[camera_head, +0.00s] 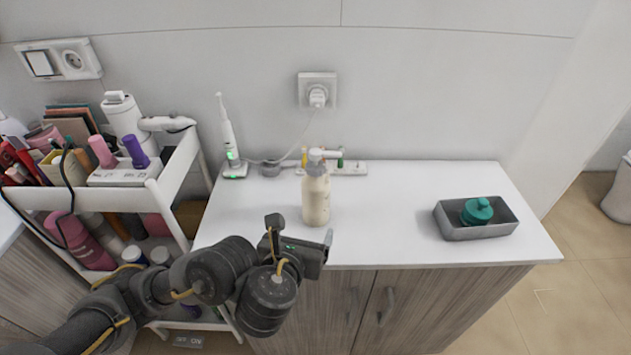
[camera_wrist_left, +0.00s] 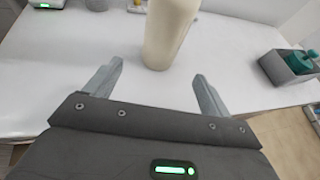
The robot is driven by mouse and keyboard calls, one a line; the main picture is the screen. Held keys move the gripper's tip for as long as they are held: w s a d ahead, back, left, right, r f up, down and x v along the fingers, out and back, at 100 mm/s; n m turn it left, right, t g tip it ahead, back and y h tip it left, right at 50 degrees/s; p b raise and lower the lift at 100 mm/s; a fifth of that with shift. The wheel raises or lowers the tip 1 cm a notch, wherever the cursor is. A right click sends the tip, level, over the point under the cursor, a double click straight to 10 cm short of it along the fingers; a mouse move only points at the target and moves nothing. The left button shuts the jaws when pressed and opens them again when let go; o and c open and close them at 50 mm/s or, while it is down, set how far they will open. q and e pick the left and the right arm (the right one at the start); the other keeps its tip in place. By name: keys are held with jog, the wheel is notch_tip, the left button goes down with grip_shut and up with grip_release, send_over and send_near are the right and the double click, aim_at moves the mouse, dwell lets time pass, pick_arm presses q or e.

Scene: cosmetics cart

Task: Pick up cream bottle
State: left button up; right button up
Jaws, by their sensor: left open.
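The cream bottle (camera_head: 316,198) stands upright on the white counter, with a white pump top. In the left wrist view its lower body (camera_wrist_left: 168,35) shows just beyond the fingertips, and its top is cut off. My left gripper (camera_wrist_left: 158,78) is open and empty, its two fingers spread and pointing at the bottle without closing around it. In the head view the left gripper (camera_head: 303,232) is at the counter's front edge, low and in front of the bottle. My right gripper is in neither view.
A grey tray (camera_head: 440,222) with a teal bottle (camera_head: 477,211) sits at the counter's right. A crowded white cart (camera_head: 168,205) stands left. The white counter (camera_head: 385,225) is clear between bottle and tray.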

aim_at(312, 216)
pick_arm(q)
jog(key=shift+w, duration=0.3)
jog(key=b+x, duration=0.1)
jog(key=x, duration=0.1)
jog(key=shift+w+d+f+b, duration=0.15)
jog(key=shift+w+b, duration=0.05)
jog(key=shift+b, duration=0.15)
jog(key=b+x, duration=0.1)
jog(key=x, duration=0.1)
jog(key=shift+w+f, duration=0.1)
jog(key=shift+w, duration=0.15)
jog(key=shift+w+d, duration=0.1)
jog(key=shift+w, duration=0.05)
jog(key=b+x, duration=0.1)
jog(key=x, duration=0.1)
jog(key=b+x, duration=0.2)
jog(key=x, duration=0.1)
jog(key=shift+f, duration=0.25)
jog(key=shift+b, duration=0.3)
jog(key=shift+r, duration=0.1)
jog(key=c, duration=1.3)
jog(key=shift+c, duration=0.2)
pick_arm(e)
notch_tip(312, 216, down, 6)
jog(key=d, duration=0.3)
